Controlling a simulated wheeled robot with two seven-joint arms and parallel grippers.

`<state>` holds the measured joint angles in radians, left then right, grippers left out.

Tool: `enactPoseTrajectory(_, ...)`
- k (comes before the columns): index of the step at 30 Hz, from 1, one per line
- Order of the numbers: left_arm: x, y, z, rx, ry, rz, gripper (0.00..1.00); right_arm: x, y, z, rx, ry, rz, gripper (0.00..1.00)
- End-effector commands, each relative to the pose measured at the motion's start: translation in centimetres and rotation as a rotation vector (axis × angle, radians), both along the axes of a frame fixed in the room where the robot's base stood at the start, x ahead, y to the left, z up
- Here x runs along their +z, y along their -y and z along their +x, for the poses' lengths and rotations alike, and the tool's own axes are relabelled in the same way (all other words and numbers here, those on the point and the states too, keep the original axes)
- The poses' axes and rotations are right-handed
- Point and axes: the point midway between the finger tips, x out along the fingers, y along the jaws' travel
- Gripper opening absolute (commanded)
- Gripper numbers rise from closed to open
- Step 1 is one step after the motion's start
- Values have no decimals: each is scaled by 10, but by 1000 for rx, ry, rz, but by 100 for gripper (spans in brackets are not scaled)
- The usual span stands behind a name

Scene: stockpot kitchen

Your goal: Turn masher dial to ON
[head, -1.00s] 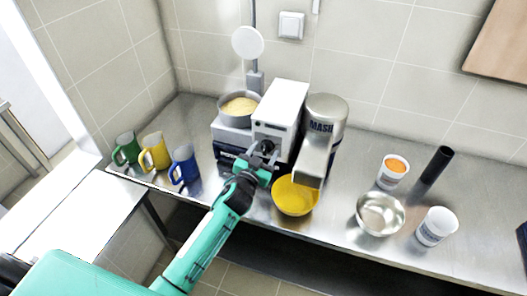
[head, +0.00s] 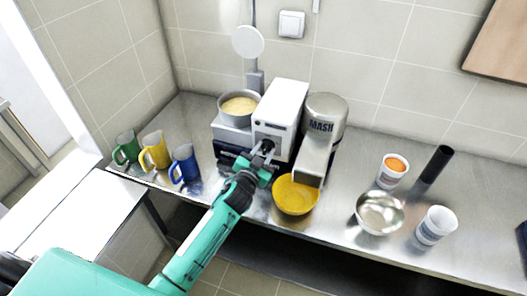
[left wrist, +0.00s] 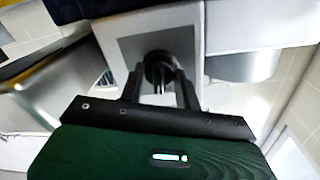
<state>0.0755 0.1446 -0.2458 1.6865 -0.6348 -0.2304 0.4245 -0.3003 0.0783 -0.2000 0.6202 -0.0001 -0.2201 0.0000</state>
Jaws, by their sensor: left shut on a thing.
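The masher is a silver machine marked MASH (head: 321,121), with its spout over a yellow bowl (head: 295,196). A white box (head: 280,108) stands directly left of it. A dark round dial (left wrist: 158,66) is on the box's front face in the left wrist view. My left gripper (head: 264,153) is at the lower front of the box. In the left wrist view its two black fingers (left wrist: 160,84) are shut on the dial, one on each side. The fingers hide part of the dial, and I cannot read any ON mark. My right gripper is not in view.
A pot with yellow food (head: 240,105) stands left of the box. Green, yellow and blue mugs (head: 185,165) stand at the left. A metal bowl (head: 380,213), white tubs (head: 436,226) and a black cylinder (head: 436,164) are at the right.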

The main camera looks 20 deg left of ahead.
Motion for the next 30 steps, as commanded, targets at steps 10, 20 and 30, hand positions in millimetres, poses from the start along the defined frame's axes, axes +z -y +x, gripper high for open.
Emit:
enactPoseTrajectory(10, 0, 1, 0, -1, 9, 318, 10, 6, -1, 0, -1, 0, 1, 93)
enactPoseTrajectory(20, 1, 1, 0, -1, 20, 631, 10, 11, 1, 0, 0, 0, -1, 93)
enactPoseTrajectory(30, 1, 1, 0, -1, 29, 901, 10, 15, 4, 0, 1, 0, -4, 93)
